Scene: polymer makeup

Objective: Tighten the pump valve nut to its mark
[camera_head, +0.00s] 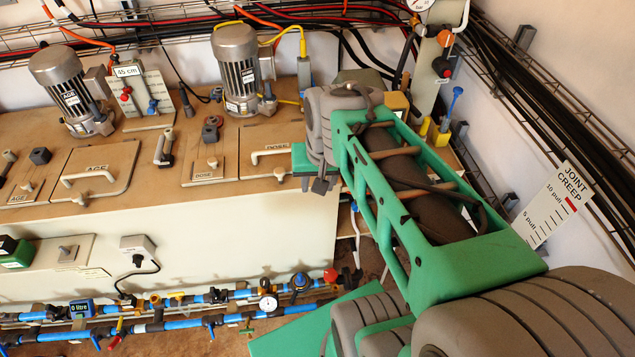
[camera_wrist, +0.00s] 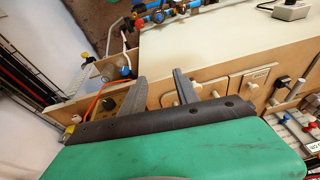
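I cannot pick out the pump valve nut or its mark with certainty. My gripper (camera_head: 318,184) is at the right end of the tan bench top (camera_head: 130,185), near its front edge, right of the DOSE hatch (camera_head: 285,150). In the wrist view my gripper (camera_wrist: 158,78) has its two fingers well apart, with nothing between them and the bench edge behind the gap. A blue-handled fitting (camera_head: 456,97) and yellow pieces (camera_head: 424,127) stand right of my arm. My wrist and forearm hide part of the bench's right end.
Two grey motors (camera_head: 70,90) (camera_head: 240,70) stand at the back. Blue pipes with a round gauge (camera_head: 267,303) and valves run below the bench front. A JOINT CREEP scale (camera_head: 555,205) hangs on the right wall beside black cables. The bench's front panel (camera_head: 220,235) is mostly clear.

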